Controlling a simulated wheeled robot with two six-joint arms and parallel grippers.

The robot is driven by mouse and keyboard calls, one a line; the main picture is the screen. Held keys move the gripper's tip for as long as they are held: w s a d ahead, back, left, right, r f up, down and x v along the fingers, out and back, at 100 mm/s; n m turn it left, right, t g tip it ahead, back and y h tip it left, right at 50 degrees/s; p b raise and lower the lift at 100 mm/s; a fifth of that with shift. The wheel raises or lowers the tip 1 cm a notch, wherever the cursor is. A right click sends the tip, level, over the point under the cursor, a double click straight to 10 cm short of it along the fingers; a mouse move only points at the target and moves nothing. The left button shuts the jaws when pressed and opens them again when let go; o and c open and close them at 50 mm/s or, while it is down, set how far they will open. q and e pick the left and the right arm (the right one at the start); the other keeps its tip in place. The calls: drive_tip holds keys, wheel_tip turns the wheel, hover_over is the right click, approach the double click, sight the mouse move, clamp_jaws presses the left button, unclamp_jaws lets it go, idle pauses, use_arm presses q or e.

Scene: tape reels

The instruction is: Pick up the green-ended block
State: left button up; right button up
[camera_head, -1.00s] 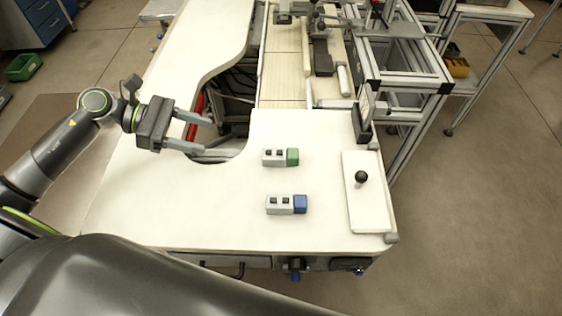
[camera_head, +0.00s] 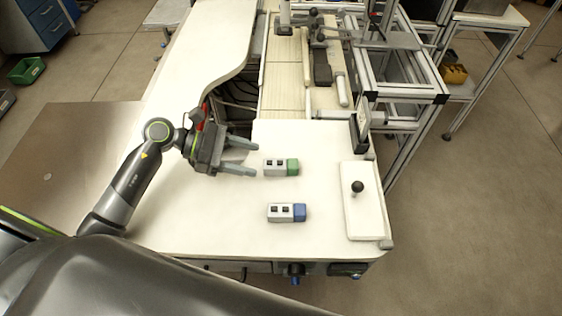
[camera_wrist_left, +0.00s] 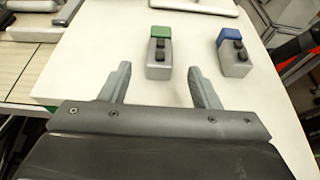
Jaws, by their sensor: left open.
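The green-ended block (camera_head: 281,167) lies on the white table, grey with two dark studs and a green right end. It also shows in the left wrist view (camera_wrist_left: 159,58), ahead of the fingertips and between their lines. My left gripper (camera_head: 256,159) is open and empty, just left of the block's grey end, its fingers pointing toward it. In the left wrist view its two fingers (camera_wrist_left: 158,72) are spread apart. I see no contact with the block. My right gripper is not in view.
A similar blue-ended block (camera_head: 286,212) lies nearer on the table (camera_head: 220,225); it is right of the fingers in the left wrist view (camera_wrist_left: 234,55). A white plate with a black knob (camera_head: 362,205) is at the table's right edge. A metal frame (camera_head: 405,75) stands behind right.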

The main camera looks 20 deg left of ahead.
sight(277, 163)
use_arm(q)
drive_tip(key=shift+x, duration=0.9)
drive_tip(key=shift+w+d+r+p, duration=0.1)
drive_tip(key=shift+d+p, duration=0.3)
drive_tip(key=shift+p, duration=0.3)
drive_tip(key=p+x, duration=0.2)
drive_tip(key=x, duration=0.2)
drive_tip(key=shift+r, duration=0.15)
drive_tip(key=shift+d+f, duration=0.2)
drive_tip(key=shift+d, duration=0.05)
drive_tip(key=shift+w, duration=0.1)
drive_tip(key=c, duration=1.2)
